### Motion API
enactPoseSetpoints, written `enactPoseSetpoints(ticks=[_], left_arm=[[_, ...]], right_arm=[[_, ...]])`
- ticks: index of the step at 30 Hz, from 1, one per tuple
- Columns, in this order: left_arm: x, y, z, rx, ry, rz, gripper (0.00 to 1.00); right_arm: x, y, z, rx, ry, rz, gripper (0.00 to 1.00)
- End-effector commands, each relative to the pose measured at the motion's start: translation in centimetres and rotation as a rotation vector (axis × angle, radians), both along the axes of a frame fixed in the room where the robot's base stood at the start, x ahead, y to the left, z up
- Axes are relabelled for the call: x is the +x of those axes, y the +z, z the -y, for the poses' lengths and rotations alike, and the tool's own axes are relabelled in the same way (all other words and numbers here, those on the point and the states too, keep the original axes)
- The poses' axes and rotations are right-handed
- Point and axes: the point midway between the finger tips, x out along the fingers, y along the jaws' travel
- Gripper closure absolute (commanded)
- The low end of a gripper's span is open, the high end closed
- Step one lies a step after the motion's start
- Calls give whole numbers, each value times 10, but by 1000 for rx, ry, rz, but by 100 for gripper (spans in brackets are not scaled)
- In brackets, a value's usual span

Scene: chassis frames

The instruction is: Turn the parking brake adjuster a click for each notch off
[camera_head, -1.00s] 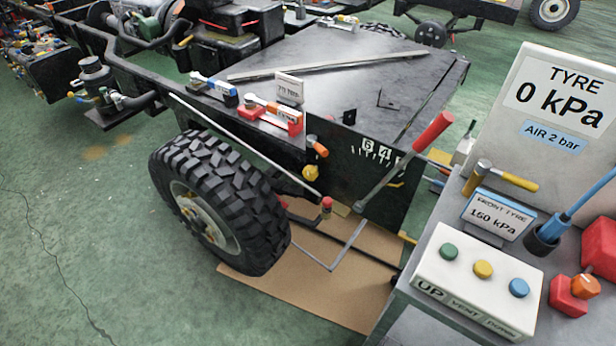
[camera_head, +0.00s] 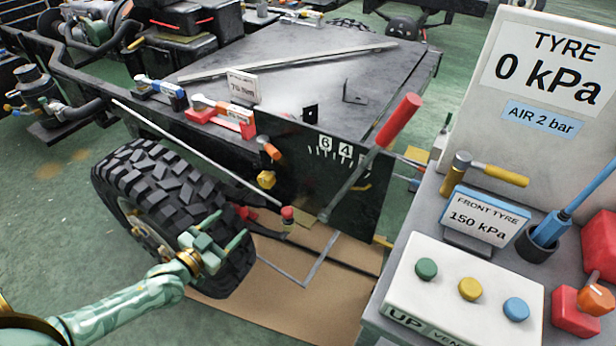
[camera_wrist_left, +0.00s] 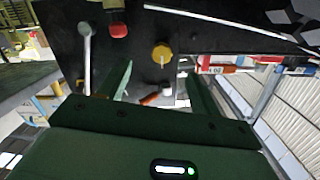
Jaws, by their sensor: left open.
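The yellow knob (camera_head: 266,180), which looks like the adjuster, is on the dark chassis panel above the tyre's right side. It also shows in the wrist view (camera_wrist_left: 161,54), roughly between my fingers. The parking brake lever with a red grip (camera_head: 399,120) slants up beside a white notch scale (camera_head: 335,150); the numbers 6 and 4 are readable, the rest is hidden by the lever. My left gripper (camera_head: 230,226) is open and empty, in front of the tyre, below and left of the knob, apart from it. My right gripper is not in view.
The treaded tyre (camera_head: 160,205) stands behind my left gripper. A long pale rod (camera_head: 195,155) slants above it to a red-capped part (camera_head: 287,214). An orange-handled tool (camera_head: 268,149) sits just above the knob. The grey bench with the button box (camera_head: 462,295) fills the right.

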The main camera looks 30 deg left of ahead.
Motion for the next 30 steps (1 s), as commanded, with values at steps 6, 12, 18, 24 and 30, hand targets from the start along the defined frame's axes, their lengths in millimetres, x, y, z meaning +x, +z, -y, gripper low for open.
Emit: enactPoseSetpoints(ticks=[6,12,18,24,30], left_arm=[[10,22,0,-5,27,100,36],[46,18,2,-2,26,97,36],[99,15,6,-2,26,95,36],[141,16,10,-1,26,92,36],[162,19,12,-2,26,93,36]], right_arm=[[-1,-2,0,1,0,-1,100],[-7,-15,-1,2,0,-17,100],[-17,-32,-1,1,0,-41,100],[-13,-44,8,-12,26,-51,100],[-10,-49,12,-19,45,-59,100]])
